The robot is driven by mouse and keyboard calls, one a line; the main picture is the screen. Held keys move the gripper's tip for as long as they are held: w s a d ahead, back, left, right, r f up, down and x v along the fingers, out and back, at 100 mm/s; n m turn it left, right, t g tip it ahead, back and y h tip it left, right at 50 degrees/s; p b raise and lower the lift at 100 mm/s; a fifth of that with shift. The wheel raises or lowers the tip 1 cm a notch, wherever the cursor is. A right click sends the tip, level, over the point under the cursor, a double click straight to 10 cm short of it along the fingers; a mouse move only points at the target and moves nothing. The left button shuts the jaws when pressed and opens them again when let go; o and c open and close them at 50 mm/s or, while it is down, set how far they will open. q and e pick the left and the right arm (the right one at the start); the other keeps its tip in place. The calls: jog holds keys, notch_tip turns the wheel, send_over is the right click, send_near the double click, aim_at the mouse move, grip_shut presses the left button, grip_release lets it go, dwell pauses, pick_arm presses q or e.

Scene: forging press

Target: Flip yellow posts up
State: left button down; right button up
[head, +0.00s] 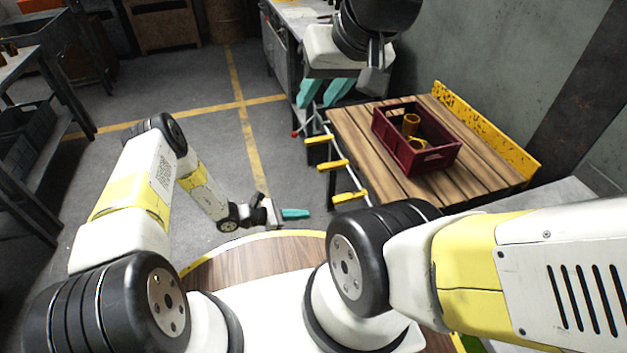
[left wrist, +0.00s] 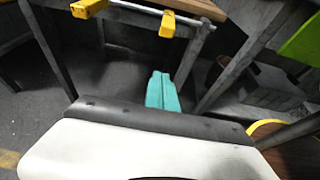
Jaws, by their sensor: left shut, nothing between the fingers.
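Three yellow posts stick out sideways along the left edge of the wooden-topped table: a far one (head: 318,139), a middle one (head: 333,165) and a near one (head: 350,197). They look level, not upright. In the left wrist view two yellow posts show at the top, one at the left (left wrist: 88,8) and one at the centre (left wrist: 167,23). My left gripper (head: 306,213) is shut and empty, left of the near post and apart from it. Its teal fingers (left wrist: 162,78) lie together. My right gripper (head: 323,101) is open and empty above the table's far left corner, its teal fingers apart.
A dark red crate (head: 438,160) holding yellow-brown round parts (head: 411,124) stands on the table (head: 385,170). A yellow guard (head: 487,128) lines the table's far right edge. A metal bench (head: 280,60) stands behind. The grey floor left of the table is clear.

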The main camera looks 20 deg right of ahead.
pick_arm(q)
jog(key=d, duration=0.9)
jog(key=shift+w+d+r, duration=0.15)
jog(key=shift+d+r, duration=0.1)
jog(key=shift+r, duration=0.15)
jog(key=shift+w+r, duration=0.1)
